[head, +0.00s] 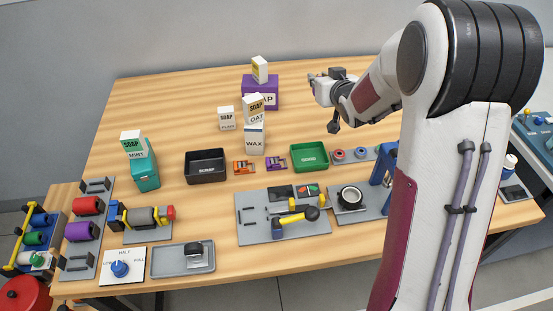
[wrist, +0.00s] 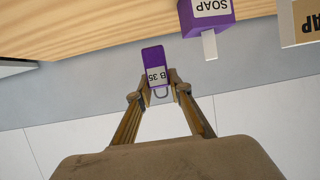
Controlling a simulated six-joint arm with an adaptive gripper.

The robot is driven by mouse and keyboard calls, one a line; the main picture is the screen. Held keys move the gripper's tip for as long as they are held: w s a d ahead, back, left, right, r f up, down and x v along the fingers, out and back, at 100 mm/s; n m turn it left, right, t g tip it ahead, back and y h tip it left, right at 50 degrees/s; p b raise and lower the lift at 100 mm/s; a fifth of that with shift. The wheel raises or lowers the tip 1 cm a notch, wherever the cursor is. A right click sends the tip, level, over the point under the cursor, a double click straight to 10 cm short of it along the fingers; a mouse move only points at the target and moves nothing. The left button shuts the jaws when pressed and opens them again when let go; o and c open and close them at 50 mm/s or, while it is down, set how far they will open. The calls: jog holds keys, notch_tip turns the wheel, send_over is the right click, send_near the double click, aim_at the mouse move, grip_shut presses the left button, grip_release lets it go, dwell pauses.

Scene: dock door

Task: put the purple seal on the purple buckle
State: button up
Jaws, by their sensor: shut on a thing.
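The purple seal (wrist: 153,57), with a white label reading B 35 and a metal loop, is between the fingertips of my gripper (wrist: 160,88) in the wrist view. The gripper is shut on it. In the head view my gripper (head: 320,86) is raised above the table's right back part, pointing left. The seal cannot be made out there. The purple buckle (head: 275,163) appears to be the small purple piece on the table between the black and green trays, well below and left of my gripper. An orange piece (head: 243,168) of similar shape sits left of it.
A purple soap box (head: 260,92) with a small carton on top stands at the back; it also shows in the wrist view (wrist: 205,14). Stacked cartons (head: 254,135) stand behind the buckle. A black scrap tray (head: 205,154) and green tray (head: 309,145) flank the small pieces.

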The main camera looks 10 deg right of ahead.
jog(key=shift+s+a+n+y, duration=0.55)
jog(key=shift+a+n+y, duration=0.3)
jog(key=shift+y, duration=0.25)
jog(key=n+g+y, duration=0.4)
jog(key=n+y, duration=0.3)
send_over(276, 160)
notch_tip(276, 160, down, 2)
jog(key=shift+f, duration=0.1)
jog(key=shift+f, duration=2.95)
jog(key=shift+f, duration=2.1)
jog(key=shift+f, duration=0.1)
